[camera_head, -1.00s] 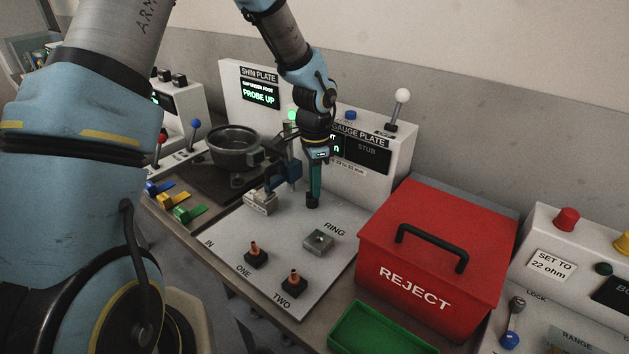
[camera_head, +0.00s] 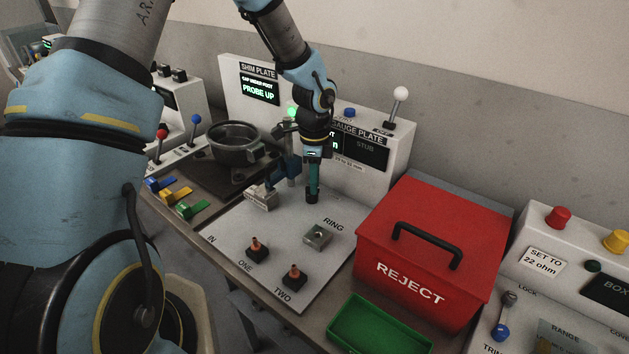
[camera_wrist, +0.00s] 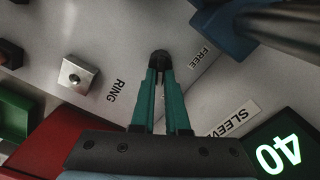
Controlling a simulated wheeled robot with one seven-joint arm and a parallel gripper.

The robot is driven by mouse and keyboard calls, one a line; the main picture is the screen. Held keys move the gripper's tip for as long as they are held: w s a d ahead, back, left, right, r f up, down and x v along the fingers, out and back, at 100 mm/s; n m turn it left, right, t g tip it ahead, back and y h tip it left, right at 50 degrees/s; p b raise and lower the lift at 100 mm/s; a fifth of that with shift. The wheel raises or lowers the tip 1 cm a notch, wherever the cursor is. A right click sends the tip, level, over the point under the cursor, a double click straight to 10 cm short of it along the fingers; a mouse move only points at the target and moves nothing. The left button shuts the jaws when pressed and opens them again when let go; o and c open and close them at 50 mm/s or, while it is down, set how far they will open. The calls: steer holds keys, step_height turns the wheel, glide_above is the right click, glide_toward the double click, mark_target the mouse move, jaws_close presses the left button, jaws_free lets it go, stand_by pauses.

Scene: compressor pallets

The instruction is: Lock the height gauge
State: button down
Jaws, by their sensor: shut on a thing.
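The gauge plate panel (camera_head: 375,128) stands upright behind a pale plate, its screen partly hidden by my wrist. The height gauge's blue part (camera_head: 286,170) sits just left of my fingers; a blue part also shows at the top of the wrist view (camera_wrist: 222,28). My gripper (camera_head: 312,193) points down with its green fingers together on a small black knob (camera_wrist: 159,58) on the pale plate. A FREE label (camera_wrist: 200,55) lies beside the knob. Most of the knob is hidden between the fingertips.
A metal block (camera_head: 318,237) by the RING label and two pegs (camera_head: 257,246) stand in front. The red REJECT box (camera_head: 425,250) is close on the right, with a green tray (camera_head: 378,328) before it. A round pot (camera_head: 234,143) stands left behind.

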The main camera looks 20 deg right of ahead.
steer(key=shift+d, duration=0.1)
steer(key=c, duration=0.9)
jaws_free()
steer(key=shift+r, duration=0.1)
step_height(320, 180, up, 11)
steer(key=shift+f+b, duration=0.2)
steer(key=shift+b, duration=0.8)
steer(key=s+a+n, duration=0.1)
steer(key=a+n, duration=0.6)
steer(key=a, duration=0.3)
steer(key=s+a+r+n+t, duration=0.1)
steer(key=a+n, duration=0.7)
steer(key=a, duration=0.3)
steer(key=s+a+r+n, duration=0.1)
steer(key=s+a+n, duration=0.1)
steer(key=a+n, duration=0.6)
steer(key=shift+a+t, duration=0.3)
steer(key=shift+a, duration=1)
